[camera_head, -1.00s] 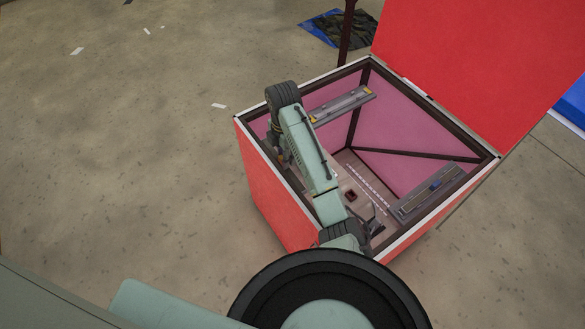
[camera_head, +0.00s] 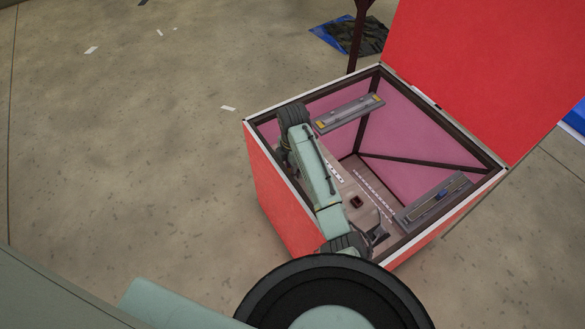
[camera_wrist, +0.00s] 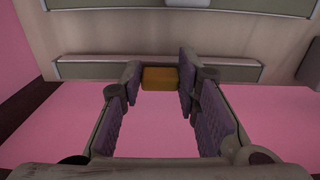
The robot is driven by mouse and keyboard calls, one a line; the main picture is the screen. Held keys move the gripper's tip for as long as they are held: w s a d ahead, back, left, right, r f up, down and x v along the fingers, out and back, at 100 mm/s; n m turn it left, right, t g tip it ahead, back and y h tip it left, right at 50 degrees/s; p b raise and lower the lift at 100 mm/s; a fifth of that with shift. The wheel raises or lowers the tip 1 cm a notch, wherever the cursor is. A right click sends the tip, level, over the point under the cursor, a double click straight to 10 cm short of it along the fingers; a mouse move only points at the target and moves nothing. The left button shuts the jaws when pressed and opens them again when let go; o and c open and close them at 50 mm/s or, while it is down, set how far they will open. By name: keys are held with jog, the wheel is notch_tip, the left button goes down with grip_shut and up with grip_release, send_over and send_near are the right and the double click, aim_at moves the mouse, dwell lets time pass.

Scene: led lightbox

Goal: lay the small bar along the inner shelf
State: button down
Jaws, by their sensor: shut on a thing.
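In the wrist view the two purple-padded fingers of my gripper (camera_wrist: 160,75) are shut on an orange block-shaped piece (camera_wrist: 160,84), which I take to be one end of the small bar. The rest of the bar is hidden. Behind it a pale ledge with a grey strip (camera_wrist: 90,68) runs across the wall; whether the piece touches it I cannot tell. In the head view my arm reaches into the open red box (camera_head: 270,180), at its left side. The gripper and held piece are hidden there. A grey inner shelf (camera_head: 348,114) with yellow ends spans the far left side.
A second grey shelf (camera_head: 418,212) with a dark blue bar-like part (camera_head: 440,192) sits at the right wall. The raised red lid (camera_head: 480,70) stands behind. Dark rim rails (camera_head: 440,120) edge the opening.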

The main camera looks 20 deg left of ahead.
jog(key=shift+s+f, duration=0.15)
jog(key=shift+f, duration=0.3)
jog(key=c, duration=1.2)
grip_release()
jog(key=shift+s+f, duration=0.1)
jog(key=shift+f, duration=0.05)
jog(key=r+p, duration=0.1)
jog(key=r, duration=0.5)
jog(key=r+p, duration=0.1)
jog(key=r, duration=0.6)
jog(key=shift+w+r, duration=0.2)
jog(key=shift+r, duration=0.05)
